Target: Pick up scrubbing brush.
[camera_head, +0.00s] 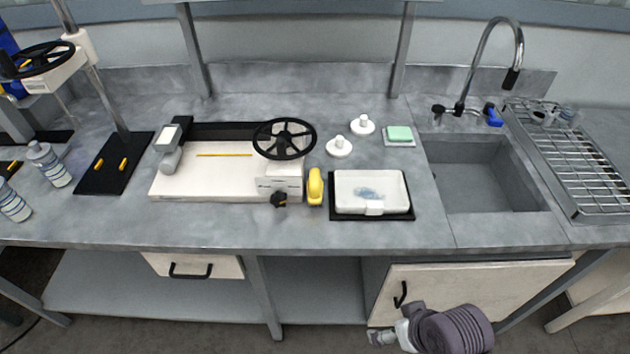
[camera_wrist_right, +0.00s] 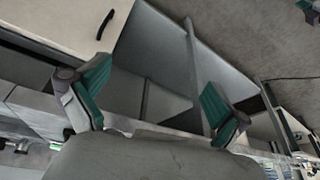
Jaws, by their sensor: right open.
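No thing is plainly a scrubbing brush at this size. A small blue object (camera_head: 493,116) sits on the counter behind the sink, right of the tap; it may be the brush. A yellow object (camera_head: 315,187) stands between the handwheel device and the white tray; its kind is unclear too. My right gripper (camera_head: 378,338) is low in front of the counter, below the top and by the cabinet door, far from both. In the right wrist view its green-padded fingers (camera_wrist_right: 155,90) are apart with nothing between them. My left gripper is not in view.
A white tray on a black base (camera_head: 372,214), a green sponge (camera_head: 399,133), two white knobbed discs (camera_head: 339,147) and a black handwheel (camera_head: 284,139) stand on the counter (camera_head: 250,234). The sink (camera_head: 485,178) and a wire rack (camera_head: 590,175) are right. The front strip is clear.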

